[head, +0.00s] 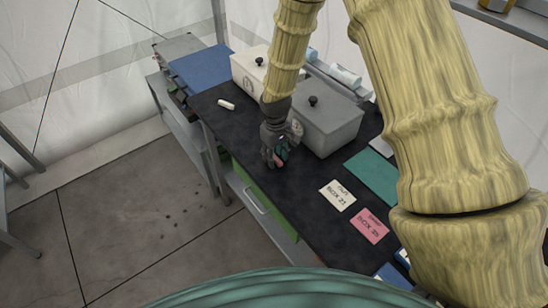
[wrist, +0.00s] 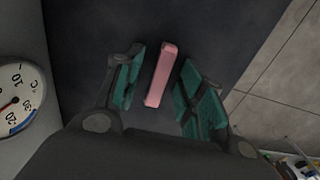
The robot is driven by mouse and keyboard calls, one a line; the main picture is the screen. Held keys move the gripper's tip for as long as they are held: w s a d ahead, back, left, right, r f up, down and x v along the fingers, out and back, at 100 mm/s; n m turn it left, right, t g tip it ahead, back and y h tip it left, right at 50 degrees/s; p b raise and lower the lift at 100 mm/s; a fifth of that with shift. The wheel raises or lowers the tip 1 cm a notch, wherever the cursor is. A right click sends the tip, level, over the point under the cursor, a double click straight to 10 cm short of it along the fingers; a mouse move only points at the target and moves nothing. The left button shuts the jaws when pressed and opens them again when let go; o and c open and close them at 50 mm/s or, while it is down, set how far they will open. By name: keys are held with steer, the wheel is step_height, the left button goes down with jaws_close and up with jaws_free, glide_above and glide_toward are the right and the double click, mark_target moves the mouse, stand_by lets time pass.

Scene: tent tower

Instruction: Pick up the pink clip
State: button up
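The pink clip (wrist: 161,75) is a small, long bar lying on the dark table top. In the wrist view it sits between the two green-padded fingers of my gripper (wrist: 157,92), with a gap on each side. My gripper is open and points down at it. In the head view my gripper (head: 277,155) is low over the black table (head: 240,130), near its front edge. Only a small pink bit of the clip (head: 279,163) shows there beside the fingers; the rest is hidden by my gripper.
A grey lidded box (head: 330,128) with a dial stands close beside my gripper. A white lidded box (head: 246,70) is behind. A white piece (head: 226,104) lies on the table. A white card (head: 338,195), a pink card (head: 370,226) and a green sheet (head: 372,175) lie to the right.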

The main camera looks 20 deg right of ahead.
steer(key=c, duration=0.8)
steer(key=shift+r, duration=0.15)
